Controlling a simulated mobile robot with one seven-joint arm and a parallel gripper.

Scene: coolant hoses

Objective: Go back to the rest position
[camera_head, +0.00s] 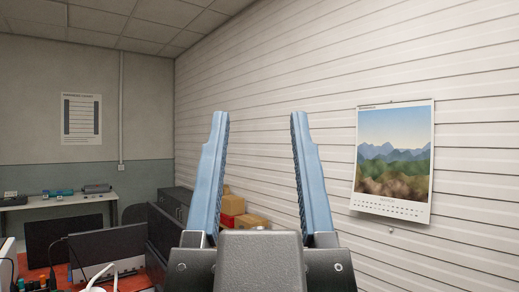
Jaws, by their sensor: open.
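My gripper (257,116) stands upright in the middle of the picture. Its two blue fingers are spread wide apart, with only the wall seen between their tips. It is open and empty, and nothing touches the fingers. Its dark grey body fills the bottom centre and hides what lies behind it. No coolant hose can be made out for certain in this view.
At lower left, dark panels like monitors (60,238) stand on a reddish surface with cables. A light bench (60,202) with small devices stands behind. Cardboard boxes (248,221) sit by the slatted wall, which carries a calendar (392,160). Space around the fingers looks clear.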

